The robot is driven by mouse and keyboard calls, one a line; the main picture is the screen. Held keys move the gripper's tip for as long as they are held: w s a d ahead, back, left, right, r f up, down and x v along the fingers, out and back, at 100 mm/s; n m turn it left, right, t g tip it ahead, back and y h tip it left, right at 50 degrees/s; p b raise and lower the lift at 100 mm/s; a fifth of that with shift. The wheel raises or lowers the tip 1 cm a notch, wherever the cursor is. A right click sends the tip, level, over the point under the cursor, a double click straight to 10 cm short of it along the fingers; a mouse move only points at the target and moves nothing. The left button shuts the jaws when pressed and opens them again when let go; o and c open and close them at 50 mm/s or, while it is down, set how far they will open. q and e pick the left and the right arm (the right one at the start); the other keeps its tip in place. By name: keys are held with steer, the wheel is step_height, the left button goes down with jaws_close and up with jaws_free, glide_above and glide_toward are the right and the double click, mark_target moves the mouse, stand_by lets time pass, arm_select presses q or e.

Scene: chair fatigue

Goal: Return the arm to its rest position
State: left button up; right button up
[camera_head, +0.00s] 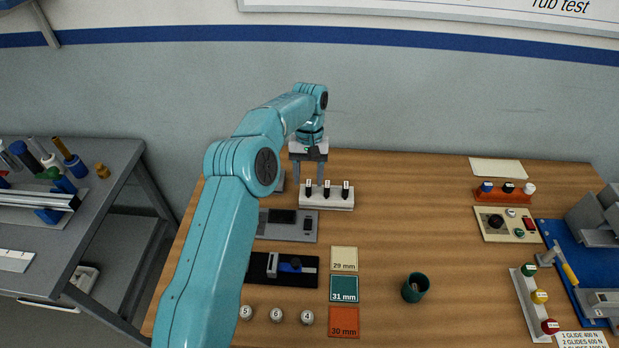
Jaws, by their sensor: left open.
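My left arm comes in from the lower left and reaches over the wooden table (450,250) toward its back edge. My left gripper (308,182) points down with its two fingers apart. My right gripper is out of view. My left arm hides part of the table's left side.
A grey device (287,225) and a black fixture (284,271) lie beside the arm. Nearby are coloured gauge cards (344,289), a dark green cup (415,287) and numbered discs (276,315). A control box (508,224) stands at the right. The table's middle right is clear.

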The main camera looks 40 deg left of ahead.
arm_select(q)
steer(key=shift+r, duration=0.6)
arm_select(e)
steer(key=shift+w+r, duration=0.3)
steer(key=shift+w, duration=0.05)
arm_select(q)
steer(key=shift+w, duration=0.15)
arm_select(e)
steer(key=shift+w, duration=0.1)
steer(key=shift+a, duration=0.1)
